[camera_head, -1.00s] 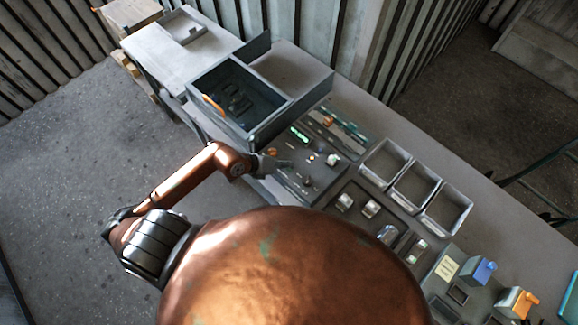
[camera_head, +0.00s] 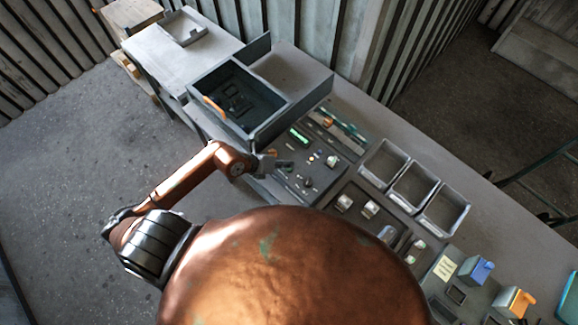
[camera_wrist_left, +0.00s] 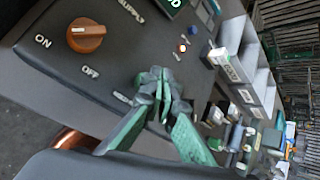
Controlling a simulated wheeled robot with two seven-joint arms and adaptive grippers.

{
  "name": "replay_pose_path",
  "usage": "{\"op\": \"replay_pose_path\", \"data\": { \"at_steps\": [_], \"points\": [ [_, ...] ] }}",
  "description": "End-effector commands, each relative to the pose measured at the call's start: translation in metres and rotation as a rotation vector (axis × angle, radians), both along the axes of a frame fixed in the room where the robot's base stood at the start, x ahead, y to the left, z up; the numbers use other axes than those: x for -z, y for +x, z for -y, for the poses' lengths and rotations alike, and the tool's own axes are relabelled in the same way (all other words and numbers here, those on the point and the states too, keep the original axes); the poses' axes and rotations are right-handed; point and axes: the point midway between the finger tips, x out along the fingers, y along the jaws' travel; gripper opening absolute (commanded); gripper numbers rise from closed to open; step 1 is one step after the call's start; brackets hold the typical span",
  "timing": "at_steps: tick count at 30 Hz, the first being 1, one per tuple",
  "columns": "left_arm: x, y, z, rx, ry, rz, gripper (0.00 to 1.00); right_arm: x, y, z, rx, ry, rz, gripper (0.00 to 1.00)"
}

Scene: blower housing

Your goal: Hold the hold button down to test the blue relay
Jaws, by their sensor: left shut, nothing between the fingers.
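My left gripper (camera_head: 284,165) reaches over the left edge of the dark control panel (camera_head: 322,178). In the left wrist view its green fingers (camera_wrist_left: 160,92) are shut and empty, with their tips low over or at the panel face. A label beside the tips is partly covered, and I cannot make out the hold button or whether the tips touch it. An orange knob (camera_wrist_left: 86,36) sits by ON and OFF labels. A small blue light (camera_wrist_left: 182,40) is beyond the tips. I cannot identify a blue relay for sure. My right gripper is not in view.
An open drawer box (camera_head: 238,97) stands behind the panel. Three grey bins (camera_head: 413,187) stand to the right. A blue-topped box (camera_head: 483,268) and an orange-topped box (camera_head: 517,300) are at the lower right. A green display (camera_head: 299,138) is lit.

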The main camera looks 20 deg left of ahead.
Motion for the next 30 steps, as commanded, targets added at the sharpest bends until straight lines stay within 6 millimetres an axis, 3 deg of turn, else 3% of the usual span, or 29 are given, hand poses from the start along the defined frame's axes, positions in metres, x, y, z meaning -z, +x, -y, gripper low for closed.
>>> {"op": "replay_pose_path", "data": {
  "at_steps": [14, 30],
  "points": [
    [-0.007, 0.0, 0.0, 0.001, -0.001, 0.0, 0.0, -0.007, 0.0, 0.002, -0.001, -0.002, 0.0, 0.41],
    [-0.055, 0.0, 0.0, 0.0, -0.001, 0.001, 0.0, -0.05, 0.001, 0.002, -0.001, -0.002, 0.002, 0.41]
  ]
}}
